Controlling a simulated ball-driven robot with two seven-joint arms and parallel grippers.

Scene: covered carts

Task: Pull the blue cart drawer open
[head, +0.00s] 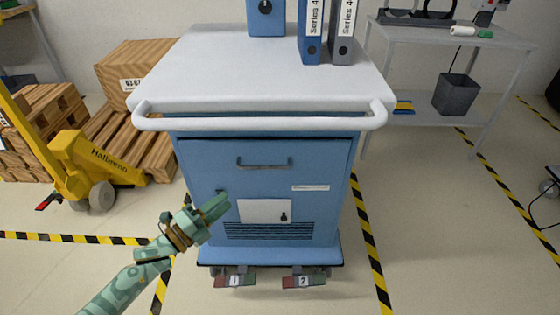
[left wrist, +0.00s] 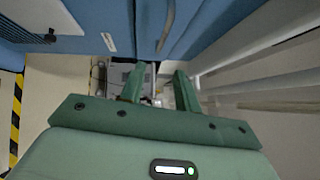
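The blue cart (head: 335,215) stands in front of me in the head view. Its blue drawer front (head: 210,160) looks closed, with a dark line along the top edge. A dark bar handle (head: 264,163) sits high on the front, and part of it seems to show in the left wrist view (left wrist: 168,25). My green left gripper (head: 216,206) is left of and below the handle, in front of the lower left face. In the left wrist view its two fingers (left wrist: 160,88) are apart, with nothing held between them. My right gripper is not in view.
Binders (head: 311,35) stand on top. A yellow pallet jack (head: 90,165) and wooden crates (head: 135,70) are left; a grey table (head: 435,35) is right.

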